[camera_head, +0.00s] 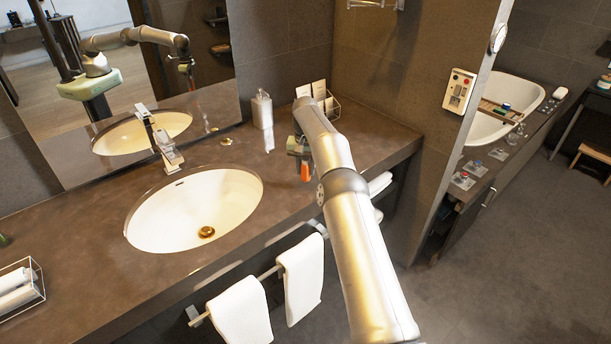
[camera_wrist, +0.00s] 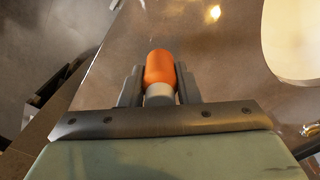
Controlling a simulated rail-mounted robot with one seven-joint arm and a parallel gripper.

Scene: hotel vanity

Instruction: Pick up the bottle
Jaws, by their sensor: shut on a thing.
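An orange bottle (camera_head: 305,172) with a pale grey end shows just below my gripper (camera_head: 300,154) in the head view, over the counter right of the sink. In the wrist view the bottle (camera_wrist: 160,67) stands between the two dark fingers of my gripper (camera_wrist: 159,84), which are shut on it. Its orange end points away from the palm and its grey part lies nearer the palm. My arm hides part of the gripper in the head view. I cannot tell whether the bottle touches the counter.
The sink (camera_head: 150,232) lies left of my gripper, with a faucet (camera_head: 168,155) behind it. A white dispenser (camera_head: 262,110) and a wire rack (camera_head: 330,104) stand at the back. Towels (camera_head: 303,275) hang below the front edge. A wall (camera_head: 472,60) rises at the right.

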